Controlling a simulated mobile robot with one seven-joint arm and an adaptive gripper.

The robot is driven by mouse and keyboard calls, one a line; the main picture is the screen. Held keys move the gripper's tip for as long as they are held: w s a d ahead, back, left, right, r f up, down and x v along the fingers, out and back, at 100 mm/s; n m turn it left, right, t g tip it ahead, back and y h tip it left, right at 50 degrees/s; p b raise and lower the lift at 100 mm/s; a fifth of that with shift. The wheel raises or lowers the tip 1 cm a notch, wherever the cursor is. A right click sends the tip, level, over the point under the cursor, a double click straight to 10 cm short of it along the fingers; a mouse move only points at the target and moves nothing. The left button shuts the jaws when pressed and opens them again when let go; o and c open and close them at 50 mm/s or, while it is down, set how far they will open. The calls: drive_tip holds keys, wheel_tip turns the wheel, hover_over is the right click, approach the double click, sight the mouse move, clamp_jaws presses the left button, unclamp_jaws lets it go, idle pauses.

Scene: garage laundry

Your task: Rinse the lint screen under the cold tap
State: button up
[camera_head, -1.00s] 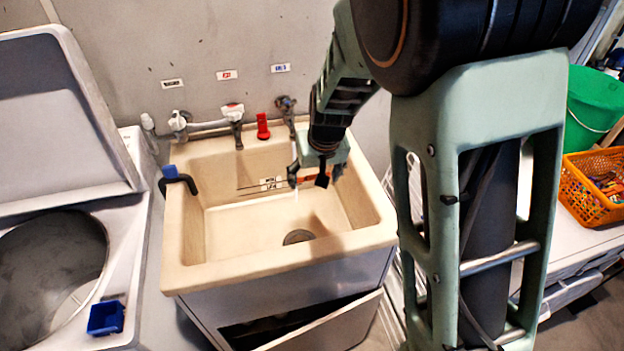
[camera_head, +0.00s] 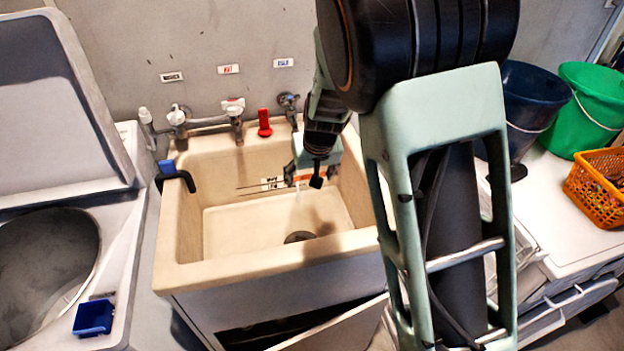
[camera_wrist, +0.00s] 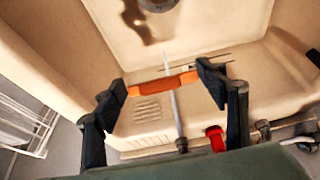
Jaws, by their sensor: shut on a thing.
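My gripper (camera_wrist: 167,82) is shut on the orange edge of the lint screen (camera_wrist: 160,85), which spans between the two fingers. In the head view my gripper (camera_head: 308,178) is low inside the beige sink (camera_head: 190,273), toward its back right. The screen's mesh cannot be made out. A thin pale water stream (camera_wrist: 169,65) runs past the orange strip in the wrist view, and a short bit of it shows below the gripper in the head view. The tap under the blue label (camera_head: 289,100) is at the back right; my arm partly hides the area below it.
A second tap (camera_head: 235,112) and a red object (camera_head: 264,124) stand on the sink's back rim. A black hook-shaped piece with a blue end (camera_head: 174,176) is on the left rim. Buckets (camera_head: 588,105) and an orange basket (camera_head: 598,190) stand at right.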

drive_tip(key=shift+w+f, duration=0.35)
drive_tip(key=shift+f, duration=0.25)
drive_tip(key=shift+w+a+f+b, duration=0.2)
drive_tip(key=shift+w+f, duration=0.05)
drive_tip(key=shift+w, duration=0.3)
drive_tip(key=shift+w+a+f+b, duration=0.15)
drive_tip(key=shift+w+f+b, duration=0.15)
drive_tip(key=shift+w, duration=0.25)
drive_tip(key=shift+w+a+f+b, duration=0.15)
drive_tip(key=shift+w+a+f, duration=0.1)
drive_tip(key=shift+w, duration=0.3)
drive_tip(key=w+a+f, duration=0.1)
drive_tip(key=w+a, duration=0.1)
drive_tip(key=w, duration=0.5)
drive_tip(key=shift+f, duration=0.2)
drive_tip(key=shift+w, duration=0.1)
drive_tip(key=shift+d, duration=0.1)
drive_tip(key=shift+w+d, duration=0.15)
drive_tip(key=shift+d, duration=0.2)
drive_tip(key=shift+a, duration=0.15)
